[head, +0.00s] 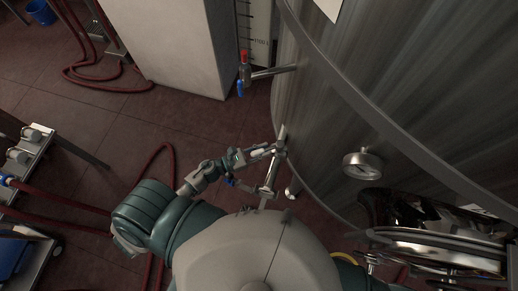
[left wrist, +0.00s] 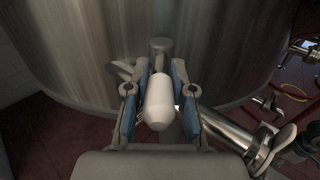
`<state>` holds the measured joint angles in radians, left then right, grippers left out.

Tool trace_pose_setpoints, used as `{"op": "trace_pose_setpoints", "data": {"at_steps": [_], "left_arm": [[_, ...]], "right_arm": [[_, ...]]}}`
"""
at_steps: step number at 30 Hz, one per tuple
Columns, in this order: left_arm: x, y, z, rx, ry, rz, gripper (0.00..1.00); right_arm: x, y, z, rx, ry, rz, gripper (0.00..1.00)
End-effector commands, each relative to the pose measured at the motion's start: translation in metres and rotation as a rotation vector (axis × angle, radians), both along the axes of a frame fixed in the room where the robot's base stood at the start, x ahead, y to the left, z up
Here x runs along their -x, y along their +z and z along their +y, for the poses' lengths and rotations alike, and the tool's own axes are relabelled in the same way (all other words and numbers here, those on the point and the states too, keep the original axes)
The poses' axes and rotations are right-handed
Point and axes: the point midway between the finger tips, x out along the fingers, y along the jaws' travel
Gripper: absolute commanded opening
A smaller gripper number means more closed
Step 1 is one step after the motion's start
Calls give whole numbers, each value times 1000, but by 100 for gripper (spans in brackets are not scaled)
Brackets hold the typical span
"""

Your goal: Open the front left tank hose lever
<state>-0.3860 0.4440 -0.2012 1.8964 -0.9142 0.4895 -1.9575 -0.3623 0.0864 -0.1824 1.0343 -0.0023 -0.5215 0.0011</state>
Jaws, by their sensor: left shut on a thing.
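The large steel tank (head: 390,100) curves across the right of the head view and fills the back of the left wrist view (left wrist: 200,50). Low at its near side is a hose outlet pipe (head: 270,178) with a pale lever (head: 282,133). My left gripper (head: 273,150) is at this lever, close to the tank wall. In the left wrist view its blue-padded fingers (left wrist: 161,75) are shut on the rounded pale lever end (left wrist: 159,98). The metal pipe (left wrist: 232,128) runs to the lower right there. My right gripper is out of sight.
Another tank fitting with a red and blue handle (head: 244,75) sticks out farther back. A round gauge (head: 362,164) and a hatch (head: 440,250) are on the tank at right. Red hoses (head: 160,160) lie on the tiled floor. A cart (head: 28,170) stands at left.

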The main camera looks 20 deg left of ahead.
Motion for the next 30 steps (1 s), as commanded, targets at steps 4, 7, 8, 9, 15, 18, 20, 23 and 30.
{"op": "trace_pose_setpoints", "data": {"at_steps": [4, 7, 8, 9, 15, 18, 20, 23, 30], "left_arm": [[-1, 6, -4, 10, -7, -10, 0], [-1, 6, -4, 10, -7, -10, 28], [-1, 6, -4, 9, -7, -9, 36], [-1, 5, -3, 9, -6, -9, 46], [0, 2, 0, 7, -3, -4, 50], [0, 1, 3, 7, -2, -3, 50], [2, 1, 5, 8, -2, -2, 50], [10, 0, 13, 8, -1, 1, 50], [48, 0, 47, 4, -1, 1, 50]], "right_arm": [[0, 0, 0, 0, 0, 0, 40], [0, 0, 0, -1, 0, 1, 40], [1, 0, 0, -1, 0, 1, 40], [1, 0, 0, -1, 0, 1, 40], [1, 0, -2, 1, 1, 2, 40], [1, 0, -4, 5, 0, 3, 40], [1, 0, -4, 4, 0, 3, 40], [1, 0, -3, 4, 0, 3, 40], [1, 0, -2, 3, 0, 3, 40]]}}
